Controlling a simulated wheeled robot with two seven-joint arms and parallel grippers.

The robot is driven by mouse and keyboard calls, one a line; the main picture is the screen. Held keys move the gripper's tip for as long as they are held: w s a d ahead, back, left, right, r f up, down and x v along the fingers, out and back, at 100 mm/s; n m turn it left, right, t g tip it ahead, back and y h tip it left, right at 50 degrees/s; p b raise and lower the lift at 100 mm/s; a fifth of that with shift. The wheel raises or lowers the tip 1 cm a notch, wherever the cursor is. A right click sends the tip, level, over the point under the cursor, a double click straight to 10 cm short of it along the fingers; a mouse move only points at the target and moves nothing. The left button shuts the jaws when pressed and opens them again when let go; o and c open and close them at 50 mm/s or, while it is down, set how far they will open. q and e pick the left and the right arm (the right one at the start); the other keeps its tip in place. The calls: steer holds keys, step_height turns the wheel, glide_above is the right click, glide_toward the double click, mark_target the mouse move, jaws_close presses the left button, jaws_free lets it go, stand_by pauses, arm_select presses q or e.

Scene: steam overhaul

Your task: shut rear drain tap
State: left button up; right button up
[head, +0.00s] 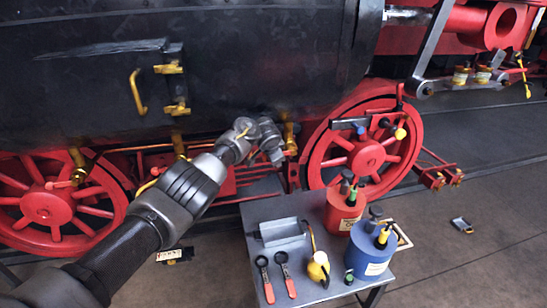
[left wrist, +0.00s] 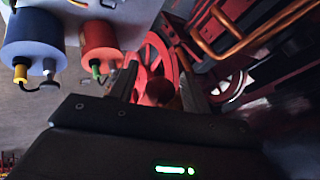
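Three brass drain taps hang below the black boiler side in the head view: one at the left wheel (head: 78,165), one in the middle (head: 178,145) and one at the right wheel (head: 290,138). I cannot tell from the frames which is called rear. My left gripper (head: 273,152) is just left of the right-hand tap and partly overlaps its surroundings. In the left wrist view its two fingers (left wrist: 162,88) stand apart, with a dark red rounded knob (left wrist: 187,96) showing between or beyond them. Contact cannot be told. My right gripper is out of view.
Red spoked wheels (head: 47,205) line the engine's underside. A grey cart (head: 245,215) stands close below my left gripper, carrying a red can (head: 343,208), a blue can (head: 369,252), a yellow oiler (head: 318,267) and red-handled tools (head: 286,275). The floor at right is mostly clear.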

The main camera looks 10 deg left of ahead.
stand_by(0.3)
arm_select(q)
steer(key=v, duration=1)
steer(key=shift+s+r, duration=0.25)
steer(key=shift+s, duration=0.05)
steer(key=s+f+n+g+h, duration=0.1)
steer(key=s+f, duration=0.4)
steer(key=f, duration=0.9)
steer(key=s+f+n+g+h+b, duration=0.15)
steer(key=s+f, duration=0.35)
steer(key=f, duration=0.9)
steer(key=s+f+n+g+h, duration=0.15)
steer(key=s+f, duration=0.35)
steer(key=f, duration=0.9)
steer(key=s+a+f+n+g+y, duration=0.1)
steer(key=s+a+f+n, duration=0.25)
steer(key=s+f, duration=1.55)
steer(key=s+a+f+y, duration=0.1)
steer(key=s+a+f, duration=0.2)
steer(key=s, duration=0.9)
steer(key=s+a+f+g+y, duration=0.1)
steer(key=s+a+f, duration=0.3)
steer(key=s, duration=0.8)
steer(key=s+a+f+y, duration=0.1)
steer(key=s+a+f, duration=0.3)
steer(key=s, duration=0.8)
steer(key=shift+s+f+n+b, duration=0.3)
steer(key=shift+n+b, duration=0.05)
steer(key=shift+b, duration=0.1)
